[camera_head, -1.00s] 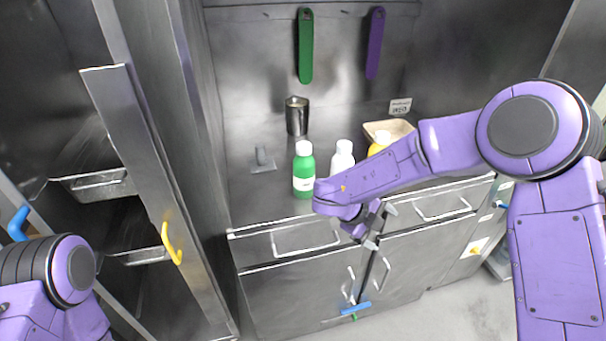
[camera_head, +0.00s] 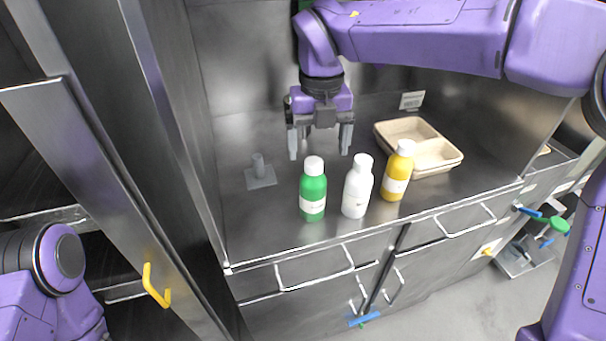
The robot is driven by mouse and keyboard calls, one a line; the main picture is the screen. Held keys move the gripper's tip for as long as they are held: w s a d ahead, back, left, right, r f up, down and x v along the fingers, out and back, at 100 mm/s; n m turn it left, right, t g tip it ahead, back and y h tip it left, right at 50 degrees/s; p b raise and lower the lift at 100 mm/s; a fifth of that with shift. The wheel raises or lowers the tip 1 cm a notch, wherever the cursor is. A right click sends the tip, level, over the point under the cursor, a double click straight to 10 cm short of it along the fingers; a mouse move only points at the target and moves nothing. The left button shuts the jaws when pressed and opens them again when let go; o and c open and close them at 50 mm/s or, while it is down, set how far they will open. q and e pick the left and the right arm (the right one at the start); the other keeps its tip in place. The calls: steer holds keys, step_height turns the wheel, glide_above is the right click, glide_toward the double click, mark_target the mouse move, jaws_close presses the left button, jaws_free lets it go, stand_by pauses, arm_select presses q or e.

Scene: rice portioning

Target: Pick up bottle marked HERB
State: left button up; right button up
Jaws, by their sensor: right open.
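Three capped bottles stand upright in a row near the front of the steel counter (camera_head: 262,222). They are a green bottle (camera_head: 312,189), a white bottle (camera_head: 356,188) and a yellow bottle (camera_head: 396,174). Each has a label or print too small to read, so I cannot tell which is marked HERB. My right gripper (camera_head: 320,152) points down, open and empty, above the counter behind the green and white bottles. It appears apart from them. My left gripper is out of view; only part of my left arm shows at the lower left.
A beige divided tray (camera_head: 452,160) lies on the counter behind and right of the yellow bottle. A small metal stand (camera_head: 260,178) is left of the green bottle. A small sign (camera_head: 411,100) stands at the back. A steel cabinet door with a yellow handle (camera_head: 156,288) is at left.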

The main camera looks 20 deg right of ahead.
mark_target(313, 180)
steer(key=f, duration=0.3)
steer(key=f+p, duration=0.1)
steer(key=f, duration=0.2)
steer(key=f+p, duration=0.1)
steer(key=f, duration=0.2)
steer(key=shift+w+a+f, duration=0.2)
steer(key=shift+a+f, duration=0.1)
steer(key=shift+f, duration=0.35)
steer(key=c, duration=1.3)
